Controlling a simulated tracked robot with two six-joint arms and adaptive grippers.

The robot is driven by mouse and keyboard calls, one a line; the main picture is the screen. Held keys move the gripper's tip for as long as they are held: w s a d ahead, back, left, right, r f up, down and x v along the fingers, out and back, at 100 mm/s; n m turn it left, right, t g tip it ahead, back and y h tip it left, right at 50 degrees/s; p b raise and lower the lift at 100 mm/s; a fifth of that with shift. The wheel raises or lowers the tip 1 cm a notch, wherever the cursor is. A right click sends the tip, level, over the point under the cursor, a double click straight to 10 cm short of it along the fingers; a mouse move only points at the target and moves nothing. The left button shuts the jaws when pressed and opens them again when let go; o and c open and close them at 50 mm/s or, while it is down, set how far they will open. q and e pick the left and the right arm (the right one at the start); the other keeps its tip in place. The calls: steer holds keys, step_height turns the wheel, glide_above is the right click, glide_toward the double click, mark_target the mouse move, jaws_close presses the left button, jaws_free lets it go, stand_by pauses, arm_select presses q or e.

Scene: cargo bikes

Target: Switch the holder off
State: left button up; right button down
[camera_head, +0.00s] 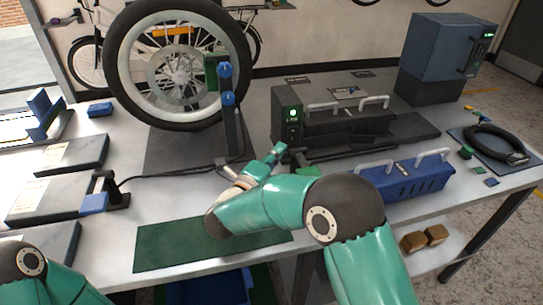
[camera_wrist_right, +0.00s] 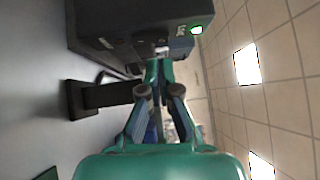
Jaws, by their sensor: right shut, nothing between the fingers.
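A dark machine with white handles (camera_head: 287,131) stands at the middle back of the bench, with a lit green light on its front-left control box. I take it to be the holder. It also shows in the right wrist view (camera_wrist_right: 115,22), where the green light glows at its edge. My right gripper (camera_head: 274,154) is shut and empty, just in front of and below the control box; it also shows in the right wrist view (camera_wrist_right: 158,72). A gap to the box seems to show, but contact cannot be told. The switch itself is not clearly visible. Of my left arm only a link shows.
A wheel (camera_head: 119,62) on a stand is left of the machine. A blue case with white handles (camera_head: 407,183) lies to the right. A blue-grey cabinet (camera_head: 440,55) stands at the back right. A green mat (camera_head: 165,246) lies in front, and a cable runs across the bench.

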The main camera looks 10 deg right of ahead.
mark_target(293, 132)
steer(key=shift+p+x, duration=0.45)
steer(key=shift+x, duration=2.15)
steer(key=shift+d, duration=0.1)
steer(key=shift+d, duration=0.15)
steer(key=shift+w+a+r, duration=0.1)
steer(key=shift+a, duration=0.3)
